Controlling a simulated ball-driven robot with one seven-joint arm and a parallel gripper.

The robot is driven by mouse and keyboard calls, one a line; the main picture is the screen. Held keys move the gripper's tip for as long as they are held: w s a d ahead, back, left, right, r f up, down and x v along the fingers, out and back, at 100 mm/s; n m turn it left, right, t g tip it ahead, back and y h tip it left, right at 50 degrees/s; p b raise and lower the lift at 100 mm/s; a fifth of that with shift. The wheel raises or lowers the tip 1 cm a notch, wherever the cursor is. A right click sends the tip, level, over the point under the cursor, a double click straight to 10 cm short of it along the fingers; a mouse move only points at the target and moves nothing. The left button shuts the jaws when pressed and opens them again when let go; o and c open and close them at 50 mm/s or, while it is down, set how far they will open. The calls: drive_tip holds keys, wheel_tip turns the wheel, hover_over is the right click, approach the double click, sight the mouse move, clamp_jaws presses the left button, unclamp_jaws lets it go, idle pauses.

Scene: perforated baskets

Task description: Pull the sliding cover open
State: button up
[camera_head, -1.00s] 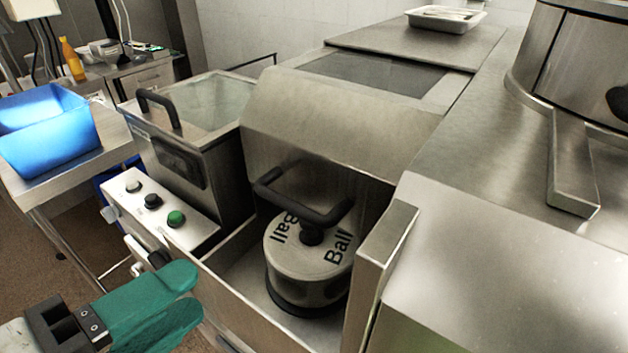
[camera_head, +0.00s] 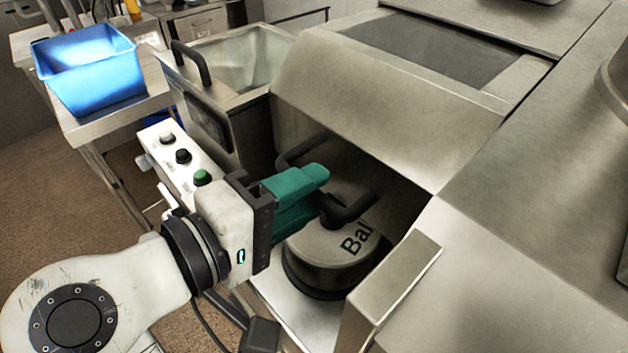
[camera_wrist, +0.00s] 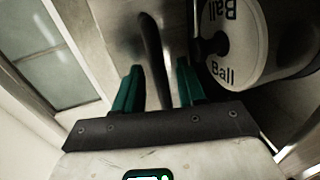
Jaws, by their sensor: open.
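The sliding cover looks to be the sloped steel hood (camera_head: 375,100) over the machine's open bay. A dark U-shaped handle (camera_head: 352,208) shows at the hood's front; its attachment is hidden. A round steel piece (camera_head: 325,250) marked "Ball" sits below it in the bay. My gripper (camera_head: 318,190), with green fingers, is at the handle and hides its middle. In the wrist view, a dark bar of the handle (camera_wrist: 152,45) runs between the open fingers (camera_wrist: 158,72). Whether either finger touches it is unclear. The "Ball" piece (camera_wrist: 262,45) is right of the fingers.
A glass-lidded unit (camera_head: 225,60) with its own black handle stands left of the bay. A control box (camera_head: 182,165) with several buttons is close to my wrist. A steel post (camera_head: 395,295) edges the bay at right. A blue bin (camera_head: 90,75) stands on a side table.

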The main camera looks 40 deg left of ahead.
drive_tip(key=shift+x, duration=0.95)
clamp_jaws()
